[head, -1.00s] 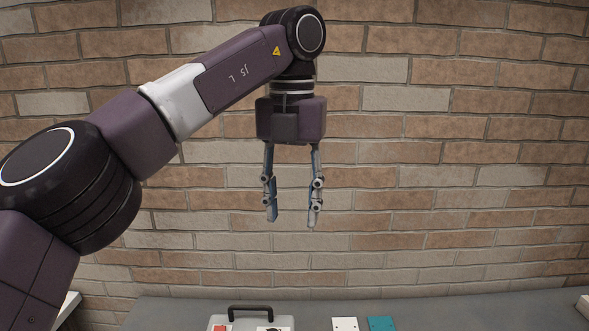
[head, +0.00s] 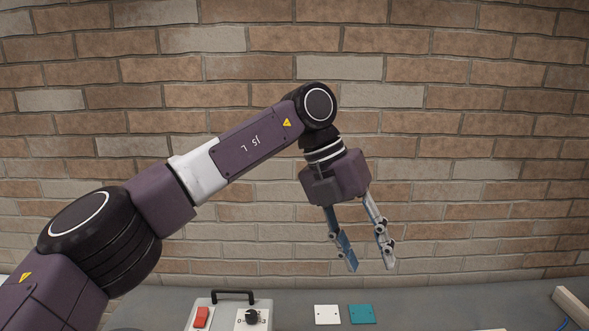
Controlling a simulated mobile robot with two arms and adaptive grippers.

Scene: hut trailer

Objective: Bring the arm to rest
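My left arm reaches in from the left in the head view. Its gripper (head: 370,267) hangs in front of the brick wall, tilted with the fingertips down and to the right. The two fingers are apart, with nothing between them. The fingertips appear above the back of the grey table; how high they are I cannot tell. My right gripper does not show.
The grey table (head: 420,302) runs along the brick wall (head: 480,130). On it are a control box (head: 226,317) with a black handle, a red switch and a dial, a white plate (head: 327,315), a teal plate (head: 362,314) and a wooden block (head: 575,305) at right.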

